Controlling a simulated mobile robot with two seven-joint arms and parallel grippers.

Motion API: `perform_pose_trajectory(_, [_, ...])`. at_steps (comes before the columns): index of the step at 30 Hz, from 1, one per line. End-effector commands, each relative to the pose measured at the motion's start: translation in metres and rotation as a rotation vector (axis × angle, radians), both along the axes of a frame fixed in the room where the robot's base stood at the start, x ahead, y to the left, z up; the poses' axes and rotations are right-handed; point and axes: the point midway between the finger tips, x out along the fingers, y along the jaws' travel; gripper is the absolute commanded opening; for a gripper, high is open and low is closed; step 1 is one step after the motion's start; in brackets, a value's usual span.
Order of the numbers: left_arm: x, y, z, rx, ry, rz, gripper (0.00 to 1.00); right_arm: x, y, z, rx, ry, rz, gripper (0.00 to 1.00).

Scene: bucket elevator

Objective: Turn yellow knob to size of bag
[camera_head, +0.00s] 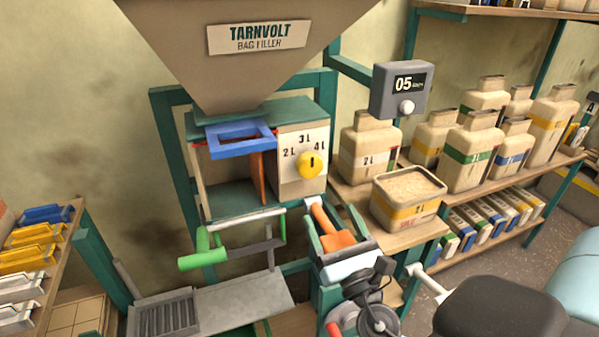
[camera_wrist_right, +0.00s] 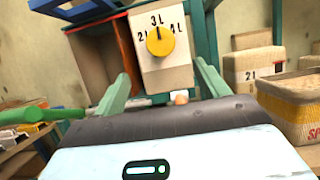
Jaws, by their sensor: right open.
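The round yellow knob (camera_head: 311,165) sits on a cream dial panel (camera_head: 289,180) marked 2L, 3L and 4L, below the hopper. In the right wrist view the knob (camera_wrist_right: 160,41) has its dark mark upright, towards 3L. My right gripper (camera_head: 331,211) is open, below and in front of the panel, apart from the knob. Its green fingers (camera_wrist_right: 162,72) stand apart below the knob in the wrist view. My left gripper is not in view.
A grey box (camera_head: 401,90) with a display reading 05 hangs right of the hopper (camera_head: 250,70). Closed bags (camera_head: 471,152) stand on the right shelf. A blue frame (camera_head: 240,141) and a green handle (camera_head: 205,250) stick out left of the panel.

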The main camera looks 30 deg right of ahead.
Motion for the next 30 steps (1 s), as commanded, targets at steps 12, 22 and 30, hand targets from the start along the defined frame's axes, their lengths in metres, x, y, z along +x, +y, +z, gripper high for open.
perform_pose_trajectory(12, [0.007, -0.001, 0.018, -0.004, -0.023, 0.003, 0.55, 0.028, -0.007, 0.017, 0.003, -0.008, 0.0, 0.74])
perform_pose_trajectory(22, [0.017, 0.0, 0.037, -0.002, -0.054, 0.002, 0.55, 0.081, -0.02, 0.039, 0.004, -0.006, 0.0, 0.74])
perform_pose_trajectory(30, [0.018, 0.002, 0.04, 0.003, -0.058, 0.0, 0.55, 0.105, -0.025, 0.046, 0.003, -0.002, 0.002, 0.74])
